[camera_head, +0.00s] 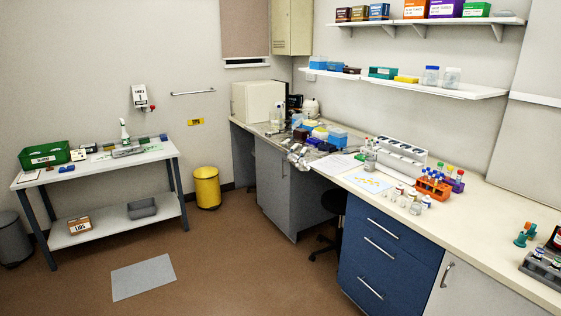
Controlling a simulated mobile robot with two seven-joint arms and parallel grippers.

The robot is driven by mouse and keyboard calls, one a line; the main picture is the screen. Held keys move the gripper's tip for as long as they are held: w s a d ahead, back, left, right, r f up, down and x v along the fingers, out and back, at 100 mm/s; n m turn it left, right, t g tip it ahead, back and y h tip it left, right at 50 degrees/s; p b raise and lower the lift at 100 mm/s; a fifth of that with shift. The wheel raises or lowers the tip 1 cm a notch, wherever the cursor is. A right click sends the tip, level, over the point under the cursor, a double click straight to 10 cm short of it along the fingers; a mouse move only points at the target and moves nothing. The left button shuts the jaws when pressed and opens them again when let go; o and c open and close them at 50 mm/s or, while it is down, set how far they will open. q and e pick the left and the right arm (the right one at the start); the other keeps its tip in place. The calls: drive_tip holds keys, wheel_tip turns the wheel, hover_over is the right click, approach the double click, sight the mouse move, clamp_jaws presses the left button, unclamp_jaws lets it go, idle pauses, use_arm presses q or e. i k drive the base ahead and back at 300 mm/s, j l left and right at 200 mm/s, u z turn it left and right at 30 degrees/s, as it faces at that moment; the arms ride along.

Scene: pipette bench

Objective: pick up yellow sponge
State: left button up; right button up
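I cannot tell for certain which thing is the yellow sponge. A small flat yellow block (406,79) lies on the lower wall shelf, between a teal box and clear jars. A yellow-topped item (319,133) stands among blue boxes on the far part of the bench; it is too small to make out. Neither of my grippers is in view.
A long bench (480,216) runs along the right wall, with an orange tube rack (432,188) and bottles on it. A side table (100,163) holds a green crate (45,155).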

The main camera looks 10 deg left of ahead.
sight(109, 146)
drive_tip(key=i+j+u, duration=0.55)
drive_tip(key=u, duration=0.2)
drive_tip(key=i+j+u, duration=0.1)
drive_tip(key=i+u, duration=0.5)
drive_tip(key=i, duration=2.5)
drive_tip(key=i+u, duration=0.15)
drive_tip(key=i, duration=1)
drive_tip(key=l, duration=0.1)
